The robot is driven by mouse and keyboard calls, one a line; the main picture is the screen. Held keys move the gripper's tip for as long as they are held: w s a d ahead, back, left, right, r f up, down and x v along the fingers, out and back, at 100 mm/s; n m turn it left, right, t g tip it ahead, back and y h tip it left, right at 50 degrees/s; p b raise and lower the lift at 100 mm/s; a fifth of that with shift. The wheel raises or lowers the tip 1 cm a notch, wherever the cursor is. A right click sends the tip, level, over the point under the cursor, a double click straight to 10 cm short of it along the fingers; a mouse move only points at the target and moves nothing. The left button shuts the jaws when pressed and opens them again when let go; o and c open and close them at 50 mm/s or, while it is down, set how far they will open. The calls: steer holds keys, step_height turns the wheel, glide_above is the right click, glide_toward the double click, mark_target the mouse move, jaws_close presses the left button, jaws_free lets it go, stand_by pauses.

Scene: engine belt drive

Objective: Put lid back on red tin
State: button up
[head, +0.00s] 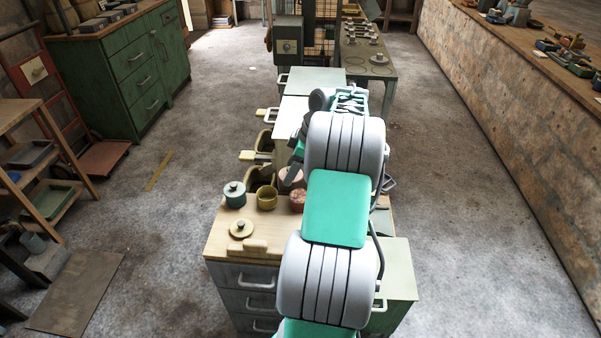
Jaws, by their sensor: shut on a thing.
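The red tin (297,203) stands open on the wooden bench top, with pinkish-brown contents showing. My arm hides part of its right side. A pinkish-red lid (287,178) shows just behind and above the tin in the picture, under the dark end of my gripper (292,170). My gripper is shut on this lid at its top. The lid is apart from the tin's rim as far as I can see, but its exact height is hard to tell. My fingertips are small and partly hidden.
A teal tin (235,194) with its lid on and an open yellow tin (267,198) stand left of the red tin. A yellow lid (241,228) and a wooden block (248,248) lie in front on the bench top (222,240). My arm covers the bench's right side.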

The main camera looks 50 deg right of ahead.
mark_target(300, 173)
steer(key=shift+s+d+f, duration=0.35)
steer(key=shift+s+d, duration=0.05)
steer(key=shift+d, duration=0.15)
steer(key=shift+s+d+f, duration=0.35)
steer(key=shift+s+d, duration=0.05)
steer(key=shift+d, duration=0.1)
steer(key=shift+f+n, duration=0.15)
steer(key=shift+n, duration=0.15)
step_height(300, 173, down, 6)
steer(key=b, duration=0.5)
steer(key=shift+s, duration=0.1)
steer(key=shift+f, duration=0.2)
stand_by(0.7)
steer(key=o, duration=1.4)
steer(key=shift+o, duration=0.2)
